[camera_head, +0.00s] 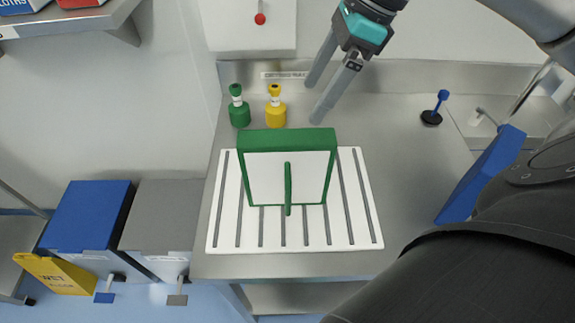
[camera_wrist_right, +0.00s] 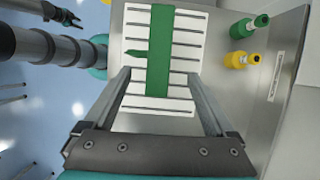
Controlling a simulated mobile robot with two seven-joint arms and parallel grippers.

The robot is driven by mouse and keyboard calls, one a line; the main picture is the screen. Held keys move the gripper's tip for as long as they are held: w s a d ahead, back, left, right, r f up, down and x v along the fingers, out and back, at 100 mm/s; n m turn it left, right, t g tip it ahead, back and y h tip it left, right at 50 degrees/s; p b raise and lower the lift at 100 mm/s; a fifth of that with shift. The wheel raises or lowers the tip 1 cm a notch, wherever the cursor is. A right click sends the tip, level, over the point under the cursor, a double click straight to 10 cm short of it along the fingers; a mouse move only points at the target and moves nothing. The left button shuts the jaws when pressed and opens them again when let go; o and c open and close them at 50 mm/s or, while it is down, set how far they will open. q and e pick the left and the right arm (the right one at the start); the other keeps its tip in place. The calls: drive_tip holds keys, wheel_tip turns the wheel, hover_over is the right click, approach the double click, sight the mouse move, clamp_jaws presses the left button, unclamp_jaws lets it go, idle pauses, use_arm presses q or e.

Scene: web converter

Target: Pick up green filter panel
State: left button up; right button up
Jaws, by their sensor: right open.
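The green filter panel (camera_head: 288,140) stands upright on a white slotted rack (camera_head: 228,235). It has a green frame, a white face and a green upright handle (camera_head: 288,190). In the right wrist view the panel shows from above as a green band (camera_wrist_right: 160,50), with its handle to the left. My right gripper (camera_head: 314,99) is open and empty, behind and above the panel, apart from it. Its fingers (camera_wrist_right: 158,78) also show in the right wrist view, with the panel beyond them. A small dark gripper (camera_wrist_right: 62,16), apparently my left one, shows there; its jaws are too small to judge.
A green bottle (camera_head: 239,110) and a yellow bottle (camera_head: 276,110) stand behind the rack. A blue-handled tool (camera_head: 437,107) and a blue flat object (camera_head: 480,178) are at right. The metal bench (camera_head: 415,165) is bare right of the rack. Blue (camera_head: 85,215) and grey (camera_head: 165,215) bins stand left.

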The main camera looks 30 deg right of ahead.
sight(288, 137)
drive_tip(key=x, duration=0.5)
drive_tip(key=shift+w+a+f, duration=0.15)
drive_tip(key=shift+f, duration=0.25)
drive_tip(key=x, duration=0.2)
drive_tip(key=p+x, duration=0.1)
drive_tip(key=x, duration=0.1)
drive_tip(key=shift+a, duration=0.3)
drive_tip(key=shift+w+a+f, duration=0.15)
drive_tip(key=shift+w+f, duration=0.05)
drive_tip(key=shift+f, duration=0.45)
drive_tip(key=shift+f+b, duration=0.2)
drive_tip(key=shift+b, duration=0.25)
clamp_jaws()
